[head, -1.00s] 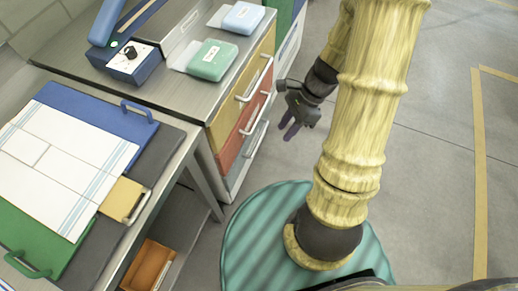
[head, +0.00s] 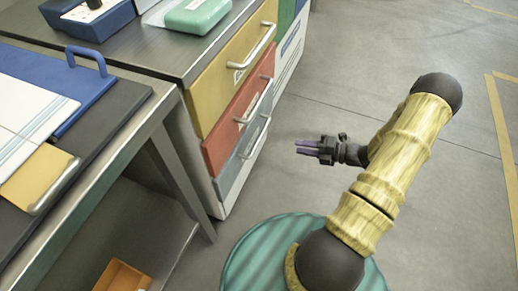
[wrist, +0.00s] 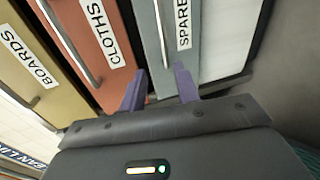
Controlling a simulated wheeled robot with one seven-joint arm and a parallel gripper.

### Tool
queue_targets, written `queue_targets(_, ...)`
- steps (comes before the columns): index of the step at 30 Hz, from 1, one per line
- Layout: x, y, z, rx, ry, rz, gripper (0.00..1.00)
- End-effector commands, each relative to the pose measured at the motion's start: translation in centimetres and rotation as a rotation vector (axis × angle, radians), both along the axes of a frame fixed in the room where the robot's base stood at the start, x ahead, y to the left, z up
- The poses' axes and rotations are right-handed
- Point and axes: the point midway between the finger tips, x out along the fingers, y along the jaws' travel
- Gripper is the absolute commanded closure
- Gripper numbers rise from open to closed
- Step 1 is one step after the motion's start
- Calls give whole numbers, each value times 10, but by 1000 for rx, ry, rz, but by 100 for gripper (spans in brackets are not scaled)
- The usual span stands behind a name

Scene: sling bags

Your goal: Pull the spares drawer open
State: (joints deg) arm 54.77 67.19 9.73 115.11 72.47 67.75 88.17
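The spares drawer is the grey bottom drawer (head: 232,180) of the metal cabinet in the head view, and it looks shut. Its grey front (wrist: 202,62) with the "SPARE…" label, partly cut off, shows in the wrist view. Its bar handle (head: 258,138) also shows in the wrist view (wrist: 161,35), just beyond my fingertips. My gripper (head: 298,147) is to the right of the drawer, its fingers pointing at the cabinet. In the wrist view its two purple fingers (wrist: 158,75) are apart with nothing between them, clear of the handle.
Above are the red cloths drawer (head: 228,135) and the yellow boards drawer (head: 225,80), both shut, with bar handles. A teal case (head: 197,14) lies on the cabinet top. A steel table (head: 158,108) stands at left. Floor (head: 330,100) right of the cabinet is clear.

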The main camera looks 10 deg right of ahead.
Motion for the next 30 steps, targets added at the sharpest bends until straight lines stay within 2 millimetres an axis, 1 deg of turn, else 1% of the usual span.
queue_targets(1,1,-4,-12,26,12,-30,68)
queue_targets(2,2,-6,-13,37,17,-41,68)
queue_targets(11,3,-8,-11,51,25,-55,68)
queue_targets(16,5,-4,-13,49,24,-53,68)
queue_targets(22,17,14,-19,49,24,-51,68)
queue_targets(30,45,52,-29,48,22,-48,68)
